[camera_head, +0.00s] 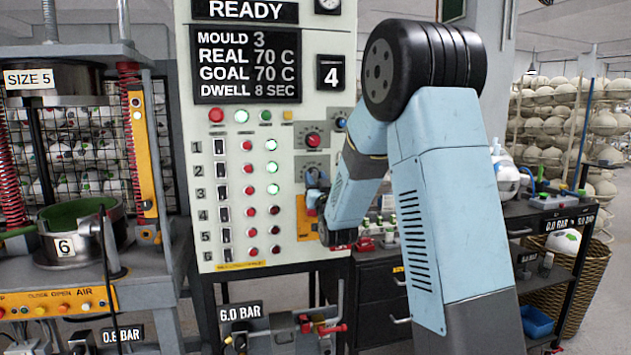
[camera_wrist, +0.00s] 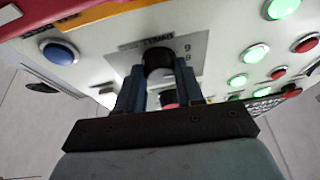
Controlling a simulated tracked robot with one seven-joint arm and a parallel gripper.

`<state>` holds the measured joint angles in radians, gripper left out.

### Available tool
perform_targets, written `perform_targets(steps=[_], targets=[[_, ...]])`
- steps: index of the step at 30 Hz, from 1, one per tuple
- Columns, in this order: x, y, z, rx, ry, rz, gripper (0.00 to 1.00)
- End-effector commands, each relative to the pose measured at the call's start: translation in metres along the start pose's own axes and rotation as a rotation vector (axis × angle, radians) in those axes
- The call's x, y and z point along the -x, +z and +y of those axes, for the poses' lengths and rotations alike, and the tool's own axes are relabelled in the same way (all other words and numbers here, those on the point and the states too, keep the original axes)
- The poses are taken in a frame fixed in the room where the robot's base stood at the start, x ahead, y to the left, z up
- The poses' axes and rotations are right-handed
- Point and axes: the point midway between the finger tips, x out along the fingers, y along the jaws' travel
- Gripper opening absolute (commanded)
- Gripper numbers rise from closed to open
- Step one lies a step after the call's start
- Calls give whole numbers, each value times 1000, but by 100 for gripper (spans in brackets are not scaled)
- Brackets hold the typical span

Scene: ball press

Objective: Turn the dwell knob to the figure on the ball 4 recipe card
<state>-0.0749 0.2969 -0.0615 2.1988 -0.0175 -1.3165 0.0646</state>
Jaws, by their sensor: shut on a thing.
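The control panel (camera_head: 250,318) faces me. Its display (camera_head: 245,65) reads READY, mould 3, real 70 C, goal 70 C, dwell 8 sec. A plate beside it shows 4 (camera_head: 330,72). My gripper (camera_head: 316,188) is at the panel's lower right, largely hidden by my arm. In the wrist view my gripper (camera_wrist: 160,80) is shut on the dark dwell knob (camera_wrist: 160,60), with one finger on each side. The knob's plate (camera_wrist: 188,48) appears upside down, with part of its scale showing; the pointer's exact setting is hidden. I cannot make out a ball 4 recipe card.
A knob with a red centre (camera_head: 312,140) sits just above my gripper. Rows of numbered switches and lamps (camera_head: 248,190) lie to its left. A blue button (camera_wrist: 60,52) is near the fingers. A press (camera_head: 75,225) stands left; a dark cabinet (camera_head: 385,300) stands below right.

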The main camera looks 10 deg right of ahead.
Motion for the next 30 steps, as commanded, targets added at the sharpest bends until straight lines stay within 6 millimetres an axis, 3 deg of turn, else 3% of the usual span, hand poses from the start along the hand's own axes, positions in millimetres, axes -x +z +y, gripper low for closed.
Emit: perform_targets(steps=[14, 30], targets=[[0, 0, -2, -105, 41, 6, 6], [0, 0, -4, -544, 225, 28, 6]])
